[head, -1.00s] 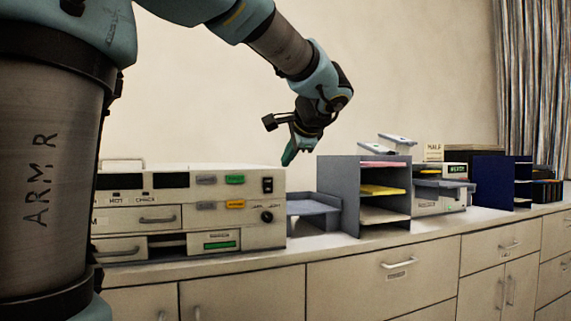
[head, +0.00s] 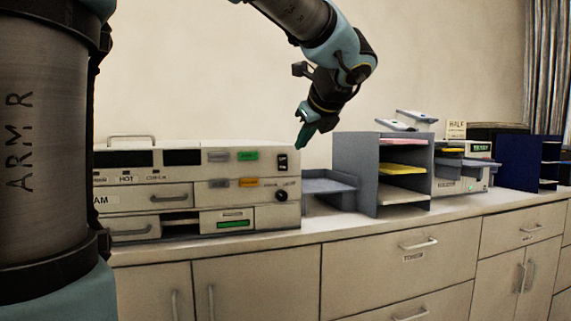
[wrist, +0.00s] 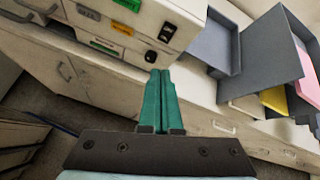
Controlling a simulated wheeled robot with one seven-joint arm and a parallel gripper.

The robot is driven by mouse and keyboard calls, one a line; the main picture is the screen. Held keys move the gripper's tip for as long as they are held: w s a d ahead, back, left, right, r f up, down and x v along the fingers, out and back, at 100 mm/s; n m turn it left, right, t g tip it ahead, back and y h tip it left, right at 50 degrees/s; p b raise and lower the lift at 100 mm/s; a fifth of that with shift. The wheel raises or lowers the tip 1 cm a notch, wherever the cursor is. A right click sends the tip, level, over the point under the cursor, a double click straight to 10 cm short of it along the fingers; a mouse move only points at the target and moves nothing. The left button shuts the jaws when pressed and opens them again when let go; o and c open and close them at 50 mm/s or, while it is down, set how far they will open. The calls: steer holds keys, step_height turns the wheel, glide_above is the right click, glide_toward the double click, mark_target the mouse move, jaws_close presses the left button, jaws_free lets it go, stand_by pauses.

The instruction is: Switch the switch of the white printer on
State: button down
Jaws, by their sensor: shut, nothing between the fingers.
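The white printer (head: 200,190) is a wide boxy machine at the left of the counter, with buttons, drawers and slots on its front. Its black rocker switch (head: 282,162) is at the upper right of the front, above a round black knob (head: 281,196). In the wrist view the switch (wrist: 167,32) is just beyond the fingertips. I cannot tell which way it is set. My gripper (head: 304,138) points down, near the printer's upper right corner, apart from the switch. Its teal fingers (wrist: 159,74) are together and hold nothing.
A grey tray (head: 326,187) and a grey paper shelf (head: 352,170) stand right of the printer. Further right are a smaller white device (head: 455,185) and a dark blue shelf (head: 517,173). Closed drawers and cupboards are below the counter (head: 315,226).

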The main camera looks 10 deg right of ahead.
steer(key=m, duration=0.4)
steer(key=shift+s+f, duration=0.1)
steer(key=shift+f, duration=0.1)
steer(key=p, duration=0.1)
glide_toward(283, 170)
step_height(283, 170, down, 3)
steer(key=w, duration=0.2)
steer(key=w+p, duration=0.1)
steer(key=w, duration=0.2)
steer(key=shift+w+a+f+p, duration=0.15)
steer(key=shift+a+f+p, duration=0.15)
steer(key=shift+f+b, duration=0.2)
steer(key=shift+b, duration=0.1)
